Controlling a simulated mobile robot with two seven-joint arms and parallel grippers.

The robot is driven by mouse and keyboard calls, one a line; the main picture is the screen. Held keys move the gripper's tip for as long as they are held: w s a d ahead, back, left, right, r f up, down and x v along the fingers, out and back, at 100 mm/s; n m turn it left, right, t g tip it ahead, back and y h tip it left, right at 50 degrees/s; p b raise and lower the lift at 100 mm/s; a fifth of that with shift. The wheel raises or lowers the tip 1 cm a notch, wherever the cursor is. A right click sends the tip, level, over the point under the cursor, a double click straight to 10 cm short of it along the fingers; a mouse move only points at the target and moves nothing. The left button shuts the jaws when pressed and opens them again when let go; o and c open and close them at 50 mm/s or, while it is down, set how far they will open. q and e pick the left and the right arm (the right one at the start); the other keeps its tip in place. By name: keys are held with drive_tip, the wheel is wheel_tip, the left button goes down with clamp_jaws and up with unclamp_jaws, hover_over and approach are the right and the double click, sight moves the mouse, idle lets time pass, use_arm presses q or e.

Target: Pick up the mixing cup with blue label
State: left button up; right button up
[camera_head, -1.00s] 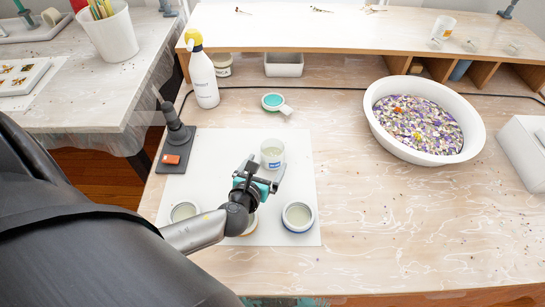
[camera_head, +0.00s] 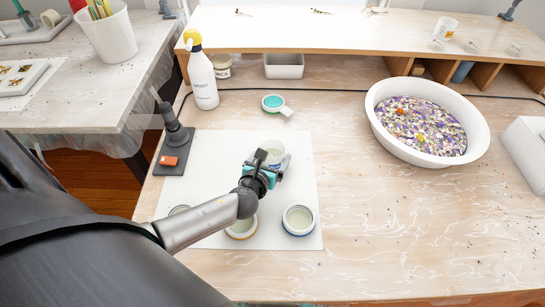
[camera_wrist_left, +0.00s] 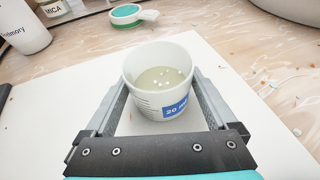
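The mixing cup with the blue label (camera_wrist_left: 160,75) stands upright on a white mat, with pale liquid and white bubbles inside. In the head view the cup (camera_head: 275,147) is partly hidden behind my left gripper (camera_head: 270,163). In the left wrist view my left gripper (camera_wrist_left: 160,105) is open, with one finger on each side of the cup. I cannot tell whether either finger touches it. My right gripper is in neither view.
Round containers (camera_head: 298,219) stand at the mat's (camera_head: 222,150) front, one (camera_head: 180,210) mostly behind my arm. A dark stand (camera_head: 172,145), spray bottle (camera_head: 203,82), teal-topped item (camera_head: 273,103) and white bowl of chips (camera_head: 375,125) surround the mat.

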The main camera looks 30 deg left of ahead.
use_arm(q)
drive_tip(key=c, duration=1)
drive_tip(key=shift+r, duration=0.1)
drive_tip(key=shift+r+p, duration=0.95)
drive_tip(key=shift+r, duration=0.4)
wheel_tip(320, 180, up, 16)
drive_tip(key=p, duration=0.8)
drive_tip(key=shift+r, duration=0.2)
